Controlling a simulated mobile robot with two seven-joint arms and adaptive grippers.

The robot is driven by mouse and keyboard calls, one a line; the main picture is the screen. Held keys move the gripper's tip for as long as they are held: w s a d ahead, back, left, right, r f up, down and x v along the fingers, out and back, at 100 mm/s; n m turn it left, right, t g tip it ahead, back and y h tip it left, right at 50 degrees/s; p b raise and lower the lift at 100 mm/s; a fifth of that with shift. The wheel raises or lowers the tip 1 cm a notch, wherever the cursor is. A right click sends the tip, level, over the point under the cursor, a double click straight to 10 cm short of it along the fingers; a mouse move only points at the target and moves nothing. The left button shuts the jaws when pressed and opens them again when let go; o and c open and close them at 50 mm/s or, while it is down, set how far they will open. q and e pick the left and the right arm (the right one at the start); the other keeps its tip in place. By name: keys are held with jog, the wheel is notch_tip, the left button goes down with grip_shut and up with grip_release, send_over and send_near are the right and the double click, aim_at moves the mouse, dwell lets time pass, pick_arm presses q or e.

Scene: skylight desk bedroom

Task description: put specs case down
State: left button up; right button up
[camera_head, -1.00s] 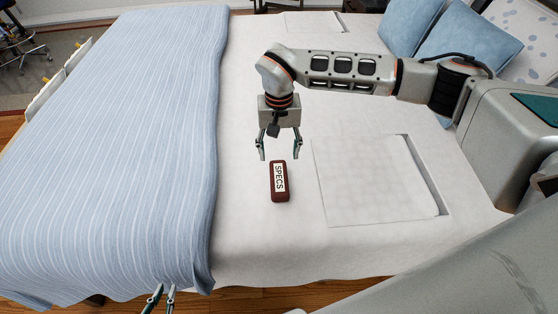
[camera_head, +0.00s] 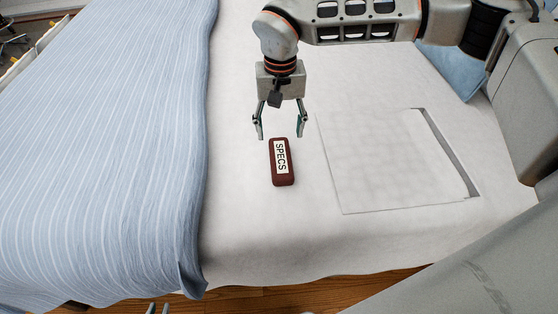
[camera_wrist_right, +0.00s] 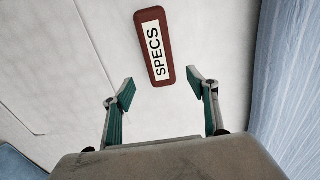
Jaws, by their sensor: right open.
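The specs case (camera_head: 283,179) is a dark red box with a white "SPECS" label. It lies flat on the white bed sheet in the head view. My right gripper (camera_head: 281,136) is open and empty just behind the case's far end, its fingers apart from it. In the right wrist view, the case (camera_wrist_right: 154,46) lies beyond the open fingertips (camera_wrist_right: 160,83) with a gap. Only the fingertips of my left gripper (camera_head: 158,309) show at the bottom edge of the head view; its opening is hard to judge.
The bed (camera_head: 255,235) has a blue striped blanket (camera_head: 105,150) on its left. A flat white panel (camera_head: 390,165) with a grey edge lies right of the case. A blue pillow (camera_head: 455,75) is at the back right. Bare sheet surrounds the case.

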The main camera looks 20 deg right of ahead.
aim_at(280, 149)
notch_tip(280, 149, down, 2)
jog(key=shift+f, duration=0.25)
jog(key=f, duration=0.2)
jog(key=f+b, duration=0.1)
jog(key=shift+s+f, duration=0.2)
jog(key=shift+f, duration=0.45)
jog(key=shift+w, duration=0.1)
jog(key=c, duration=1.2)
pick_arm(q)
jog(key=shift+w+d, duration=0.1)
jog(key=shift+d, duration=0.2)
pick_arm(e)
jog(key=shift+r, duration=0.1)
jog(key=shift+c, duration=0.7)
